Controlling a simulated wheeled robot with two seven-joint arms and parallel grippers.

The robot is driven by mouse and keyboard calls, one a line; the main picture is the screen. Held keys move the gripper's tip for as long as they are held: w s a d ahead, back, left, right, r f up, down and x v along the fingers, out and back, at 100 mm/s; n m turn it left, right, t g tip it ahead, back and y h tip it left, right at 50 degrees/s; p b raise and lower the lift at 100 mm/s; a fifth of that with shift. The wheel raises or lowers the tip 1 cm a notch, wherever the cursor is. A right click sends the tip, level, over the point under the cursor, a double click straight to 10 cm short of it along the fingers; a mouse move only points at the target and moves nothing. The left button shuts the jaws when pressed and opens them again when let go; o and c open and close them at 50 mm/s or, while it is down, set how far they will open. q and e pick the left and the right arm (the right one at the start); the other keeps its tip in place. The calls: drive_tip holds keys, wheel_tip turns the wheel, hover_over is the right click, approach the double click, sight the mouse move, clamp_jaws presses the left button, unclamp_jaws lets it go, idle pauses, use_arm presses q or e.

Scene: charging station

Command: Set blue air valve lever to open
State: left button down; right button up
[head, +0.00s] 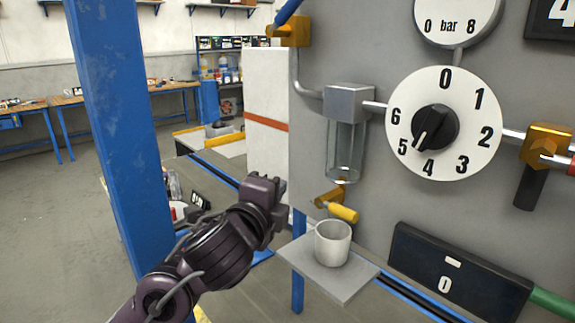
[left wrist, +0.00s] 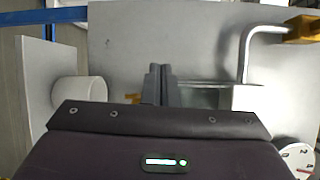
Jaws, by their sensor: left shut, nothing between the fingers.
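The blue air valve lever (head: 287,11) sits at the top of the head view on a brass valve (head: 294,31) at the panel's upper left corner. It slants up to the right and its upper end is cut off by the frame. The brass valve also shows at the upper right of the left wrist view (left wrist: 303,28); the blue lever cannot be made out there. My left gripper (head: 266,188) is shut and empty, well below the lever, left of the glass bowl. Its fingers stand together in the left wrist view (left wrist: 158,84). My right gripper is not in view.
The grey panel carries a glass filter bowl (head: 345,150), a numbered dial (head: 470,140), a gauge (head: 455,15) and a yellow drain handle (head: 343,213). A white cup (head: 332,243) stands on a small shelf (head: 345,287). A blue post (head: 120,130) rises at left.

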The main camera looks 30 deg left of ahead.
sight(289, 8)
use_arm(q)
drive_tip(key=s+d+r+m+t+h, duration=0.1)
drive_tip(key=s+r+m+t, duration=0.15)
drive_tip(key=r, duration=0.45)
drive_tip(key=s+r+m+t, duration=0.1)
drive_tip(key=r+m+t, duration=0.1)
drive_tip(key=r+m, duration=0.35)
drive_tip(key=s+d+r+m+t+h, duration=0.1)
drive_tip(key=r+m+t, duration=0.1)
drive_tip(key=r, duration=0.6)
drive_tip(key=w+a+r+p, duration=0.3)
drive_tip(key=w+r+p, duration=0.4)
drive_tip(key=w+p, duration=0.3)
drive_tip(key=shift+p, duration=0.4)
drive_tip(key=shift+w+d, duration=0.1)
drive_tip(key=shift+r+y, duration=0.1)
drive_tip(key=shift+y, duration=0.2)
